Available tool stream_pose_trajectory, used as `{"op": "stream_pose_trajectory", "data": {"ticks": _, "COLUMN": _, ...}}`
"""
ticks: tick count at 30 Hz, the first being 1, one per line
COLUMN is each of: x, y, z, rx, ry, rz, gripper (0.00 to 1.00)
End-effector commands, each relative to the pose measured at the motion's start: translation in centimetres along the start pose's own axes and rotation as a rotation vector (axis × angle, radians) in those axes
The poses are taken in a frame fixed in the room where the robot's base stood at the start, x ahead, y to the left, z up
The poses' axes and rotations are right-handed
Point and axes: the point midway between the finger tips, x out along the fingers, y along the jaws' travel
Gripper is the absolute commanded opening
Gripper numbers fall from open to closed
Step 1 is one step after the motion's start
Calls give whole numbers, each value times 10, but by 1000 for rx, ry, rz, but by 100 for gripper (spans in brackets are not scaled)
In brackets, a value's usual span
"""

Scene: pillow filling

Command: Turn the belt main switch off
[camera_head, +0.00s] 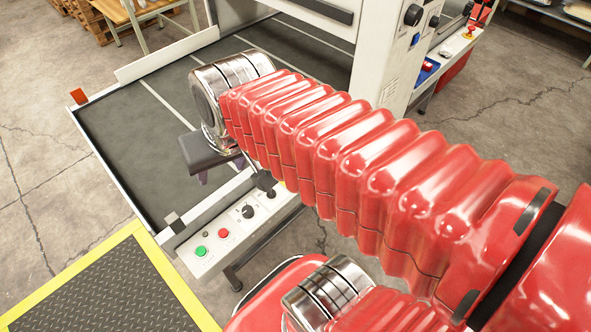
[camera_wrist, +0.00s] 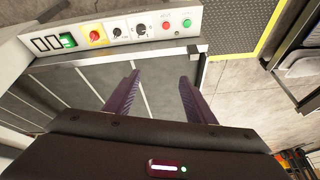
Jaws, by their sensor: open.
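A white control panel (camera_head: 228,228) runs along the front edge of the belt machine; it also shows in the wrist view (camera_wrist: 40,20). On it in the wrist view is a red rotary switch on a yellow plate (camera_wrist: 96,35), which looks like the main switch. Its handle position is too small to read. In the head view my arm hides most of this switch. My gripper (camera_head: 222,172) is over the belt beside the panel. In the wrist view my gripper (camera_wrist: 160,78) has its purple fingers apart, empty, and apart from the panel.
Beside the switch are two black knobs (camera_wrist: 141,29), a red button (camera_wrist: 165,25), a green button (camera_wrist: 187,22) and a green-lit rocker (camera_wrist: 68,40). The dark belt (camera_head: 135,115) lies under my gripper. A yellow-edged mat (camera_head: 110,290) lies at the front left.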

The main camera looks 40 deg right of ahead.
Motion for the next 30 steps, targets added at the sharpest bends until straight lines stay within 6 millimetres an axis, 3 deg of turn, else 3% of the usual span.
{"op": "stream_pose_trajectory", "data": {"ticks": 16, "x": 72, "y": 92, "z": -50, "rx": 828, "ry": -182, "rz": 40, "gripper": 50}}
{"op": "stream_pose_trajectory", "data": {"ticks": 30, "x": 143, "y": 206, "z": -56, "rx": 1566, "ry": -300, "rz": 72, "gripper": 50}}
